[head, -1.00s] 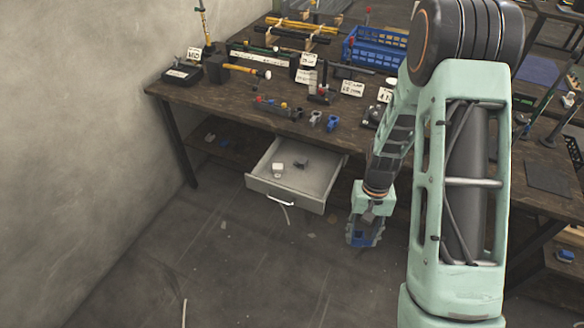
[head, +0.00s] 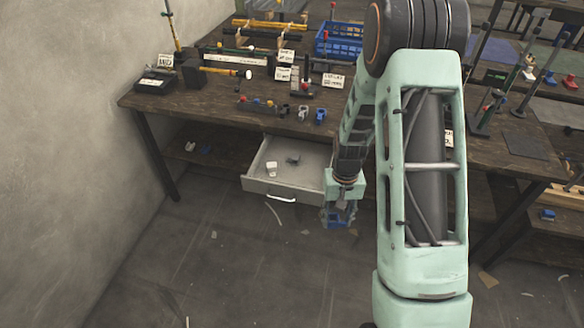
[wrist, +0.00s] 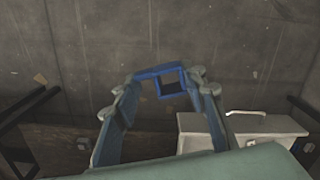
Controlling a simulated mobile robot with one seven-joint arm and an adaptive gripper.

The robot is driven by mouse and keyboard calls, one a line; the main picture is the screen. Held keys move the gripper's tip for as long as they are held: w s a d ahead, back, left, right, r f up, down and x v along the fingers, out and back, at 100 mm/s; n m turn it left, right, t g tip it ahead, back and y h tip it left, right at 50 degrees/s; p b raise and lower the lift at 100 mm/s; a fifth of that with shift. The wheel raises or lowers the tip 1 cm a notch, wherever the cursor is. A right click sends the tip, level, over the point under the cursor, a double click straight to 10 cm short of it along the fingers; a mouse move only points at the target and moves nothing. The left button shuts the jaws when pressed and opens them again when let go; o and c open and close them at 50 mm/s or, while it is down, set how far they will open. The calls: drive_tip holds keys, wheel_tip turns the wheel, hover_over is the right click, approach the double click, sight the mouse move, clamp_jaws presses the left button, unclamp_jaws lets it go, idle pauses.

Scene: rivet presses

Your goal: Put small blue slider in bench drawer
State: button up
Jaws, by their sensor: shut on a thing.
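My gripper (head: 337,216) is shut on a small blue slider. In the wrist view the slider (wrist: 162,80) shows as a blue block with a square opening, held between the fingertips of my gripper (wrist: 160,86). In the head view the gripper hangs to the right of the open bench drawer (head: 283,188), near its front right corner and outside it. The drawer (wrist: 265,122) also shows at the right in the wrist view. It is pulled out and holds a small white item (head: 271,168) and a dark grey item (head: 293,159).
The workbench (head: 215,105) above the drawer carries tools, label cards and a blue basket (head: 338,42). A blue block (head: 320,115) stands near its front edge. A wall (head: 60,150) is at the left. The floor (head: 230,260) before the drawer is mostly clear, with scattered scraps.

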drive_tip(key=w+d+f+t+b, duration=0.2)
drive_tip(key=w+d+t+b, duration=0.15)
drive_tip(key=w+b, duration=0.3)
drive_tip(key=w+d+f+t+b, duration=0.2)
drive_tip(key=w+d+t+b, duration=0.1)
drive_tip(key=w+t+b, duration=0.3)
drive_tip(key=w+d+r+n+t+y+b, duration=0.1)
drive_tip(key=w+r+t+b, duration=0.65)
drive_tip(key=b, duration=0.45)
drive_tip(key=w+a+f+b, duration=0.1)
drive_tip(key=a+f, duration=0.3)
drive_tip(key=w+a+f+b, duration=0.2)
drive_tip(key=a+f, duration=0.2)
drive_tip(key=w+a+f+b, duration=0.2)
drive_tip(key=a+f, duration=0.2)
drive_tip(key=shift+w+a+f, duration=0.15)
drive_tip(key=shift+f, duration=0.15)
drive_tip(key=shift+r, duration=0.1)
